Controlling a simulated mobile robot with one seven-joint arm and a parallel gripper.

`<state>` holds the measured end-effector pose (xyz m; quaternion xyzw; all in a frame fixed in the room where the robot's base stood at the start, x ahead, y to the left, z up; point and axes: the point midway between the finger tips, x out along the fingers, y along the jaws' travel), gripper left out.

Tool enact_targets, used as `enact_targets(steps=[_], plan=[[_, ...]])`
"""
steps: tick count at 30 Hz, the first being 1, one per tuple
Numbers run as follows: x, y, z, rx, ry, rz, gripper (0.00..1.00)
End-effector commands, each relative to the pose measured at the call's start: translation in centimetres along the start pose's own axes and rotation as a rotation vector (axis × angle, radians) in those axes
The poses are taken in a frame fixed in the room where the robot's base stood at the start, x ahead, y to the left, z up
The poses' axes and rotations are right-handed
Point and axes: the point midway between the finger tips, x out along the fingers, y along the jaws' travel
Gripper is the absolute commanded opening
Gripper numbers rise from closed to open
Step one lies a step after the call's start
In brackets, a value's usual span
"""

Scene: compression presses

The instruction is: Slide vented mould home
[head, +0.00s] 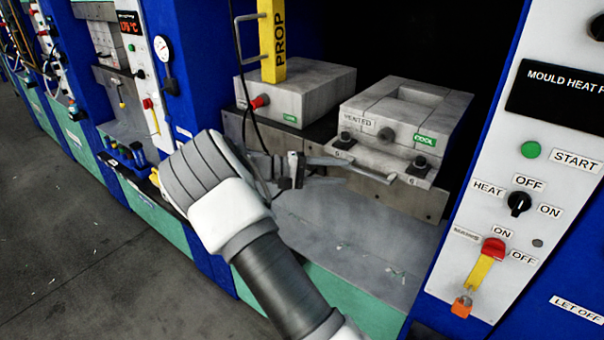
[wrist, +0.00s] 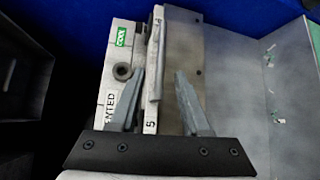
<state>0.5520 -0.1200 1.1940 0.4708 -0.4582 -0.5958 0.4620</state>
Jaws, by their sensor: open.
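The vented mould (head: 392,128) is a grey metal block with a square recess on top, the word VENTED and a green COOL tag on its front. It sits on a pale plate (head: 366,157) marked 5 and 6, on the press bed's right part. A thin metal bar (wrist: 157,55) runs along the plate's front. My gripper (head: 338,172) is open and empty in front of the mould. In the wrist view, its two fingers (wrist: 161,76) lie either side of the bar's near end; contact cannot be told. The mould (wrist: 115,75) shows beyond the left finger.
A second grey block (head: 300,95) with a red knob stands left on the bed, with a yellow PROP post (head: 272,40) above it. A cable hangs near my wrist. A control panel (head: 530,150) with switches stands at right.

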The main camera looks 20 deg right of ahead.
Motion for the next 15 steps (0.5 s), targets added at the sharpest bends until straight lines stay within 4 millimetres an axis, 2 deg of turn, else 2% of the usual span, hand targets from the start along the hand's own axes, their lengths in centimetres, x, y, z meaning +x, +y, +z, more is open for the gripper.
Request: enact_targets(steps=[3, 7, 12, 15], plan=[[-3.1, -0.2, -0.1, 0.002, 0.005, 0.0, 0.47], [-6.0, -0.1, -0.1, 0.002, 0.004, 0.0, 0.47], [-8.6, -0.1, -0.1, 0.002, 0.002, 0.0, 0.47], [-9.5, 0.0, 0.0, 0.001, 0.001, 0.0, 0.47]])
